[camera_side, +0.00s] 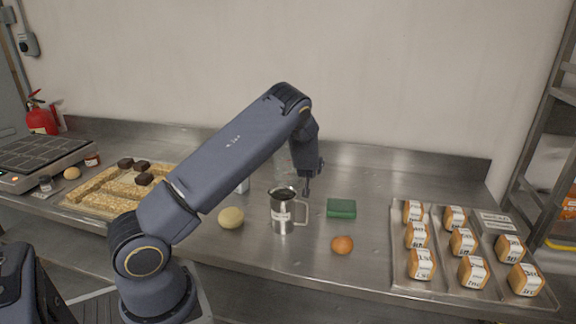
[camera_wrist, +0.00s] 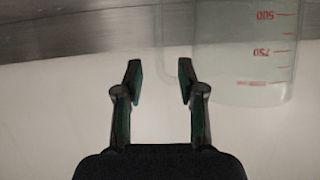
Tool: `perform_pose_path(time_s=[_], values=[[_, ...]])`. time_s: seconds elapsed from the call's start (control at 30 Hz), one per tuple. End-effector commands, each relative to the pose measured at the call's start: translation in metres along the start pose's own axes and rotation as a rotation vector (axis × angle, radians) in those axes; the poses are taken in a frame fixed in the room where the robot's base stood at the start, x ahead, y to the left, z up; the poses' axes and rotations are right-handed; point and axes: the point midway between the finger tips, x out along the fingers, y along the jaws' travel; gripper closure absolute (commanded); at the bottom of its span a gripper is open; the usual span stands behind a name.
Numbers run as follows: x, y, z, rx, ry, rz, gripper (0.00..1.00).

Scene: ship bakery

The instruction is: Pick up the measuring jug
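The measuring jug is clear with red volume marks. In the wrist view the measuring jug (camera_wrist: 245,60) is at the upper right, appearing upside down, with a pale handle-like strip on its left side. In the side view only part of the clear jug (camera_side: 282,166) shows behind my arm, faint against the wall. My gripper (camera_wrist: 160,75) is open, its two fingers apart with nothing clamped. The handle-like strip lines up near the gap; I cannot tell whether it lies between the fingers. In the side view my gripper (camera_side: 309,186) points down beside the jug.
A steel jug (camera_side: 283,213) stands in front of my gripper, near a green sponge (camera_side: 341,208), a dough ball (camera_side: 231,218) and a brown egg-like ball (camera_side: 342,244). Trays of wrapped loaves (camera_side: 463,242) are at right, baked goods (camera_side: 125,184) at left. A wall closes the back.

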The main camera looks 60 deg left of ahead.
Motion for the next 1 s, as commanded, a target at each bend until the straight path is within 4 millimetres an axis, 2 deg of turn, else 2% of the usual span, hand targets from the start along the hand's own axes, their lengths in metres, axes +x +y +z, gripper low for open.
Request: perform_pose_path(time_s=[0.33, 0.47, 0.67, 1.0], values=[[0.049, 0.0, 0.001, 0.0, -0.001, 0.001, 0.61], [0.056, 0.0, 0.0, -0.001, -0.001, 0.002, 0.61], [0.057, 0.0, 0.0, 0.0, -0.001, 0.002, 0.61], [0.056, 0.0, 0.0, 0.0, -0.001, 0.002, 0.95]])
